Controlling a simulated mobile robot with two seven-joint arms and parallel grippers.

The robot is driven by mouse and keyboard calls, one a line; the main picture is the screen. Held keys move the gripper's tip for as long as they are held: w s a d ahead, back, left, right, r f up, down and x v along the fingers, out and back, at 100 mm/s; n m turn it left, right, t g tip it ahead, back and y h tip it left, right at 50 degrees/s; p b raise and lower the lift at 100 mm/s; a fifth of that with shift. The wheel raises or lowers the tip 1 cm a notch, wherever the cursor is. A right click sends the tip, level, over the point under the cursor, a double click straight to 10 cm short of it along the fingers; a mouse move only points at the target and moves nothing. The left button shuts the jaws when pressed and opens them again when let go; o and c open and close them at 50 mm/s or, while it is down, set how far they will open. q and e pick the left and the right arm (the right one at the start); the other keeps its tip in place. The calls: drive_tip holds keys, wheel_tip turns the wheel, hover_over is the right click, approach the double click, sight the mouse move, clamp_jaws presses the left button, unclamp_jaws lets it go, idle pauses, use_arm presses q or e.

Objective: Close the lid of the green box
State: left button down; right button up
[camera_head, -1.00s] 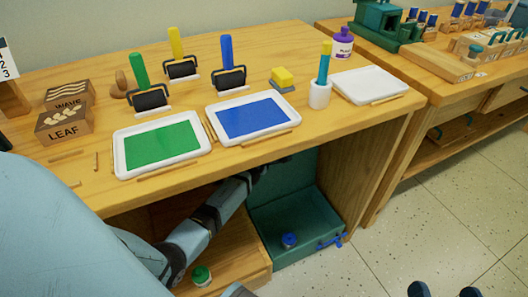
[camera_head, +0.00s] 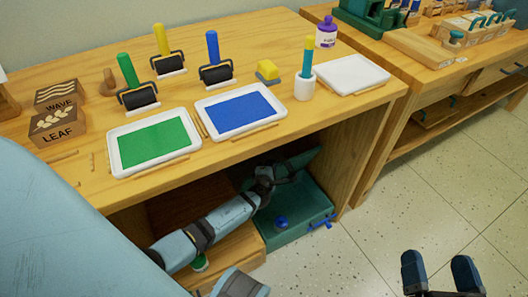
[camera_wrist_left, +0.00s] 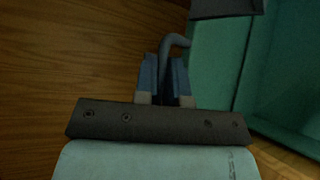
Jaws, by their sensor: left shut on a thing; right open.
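The green box (camera_head: 308,203) stands low under the table's right end, open at the top, with its raised lid (camera_head: 304,161) tilted at the back and partly hidden by my arm and the tabletop. A blue-topped jar (camera_head: 281,223) is inside and a blue latch (camera_head: 322,221) is on the box's front. My left arm reaches under the table to the lid. In the left wrist view my left gripper (camera_wrist_left: 166,68) is shut on a grey curved handle (camera_wrist_left: 174,42) beside the green panels. My right gripper (camera_head: 440,262) is open and empty over the floor.
The wooden table (camera_head: 370,98) overhangs the box and my left arm. A green-capped jar (camera_head: 200,262) stands on the low wooden shelf (camera_head: 253,246) left of the box. Ink trays and rollers are on the tabletop. The floor to the right is clear.

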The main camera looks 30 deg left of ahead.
use_arm(q)
drive_tip(key=shift+s+d+f, duration=0.3)
drive_tip(key=shift+d, duration=0.2)
drive_tip(key=shift+s+d+f, duration=0.25)
drive_tip(key=shift+d, duration=0.25)
drive_tip(key=shift+s+d+f, duration=0.3)
drive_tip(key=shift+d, duration=0.2)
drive_tip(key=c, duration=1.5)
unclamp_jaws()
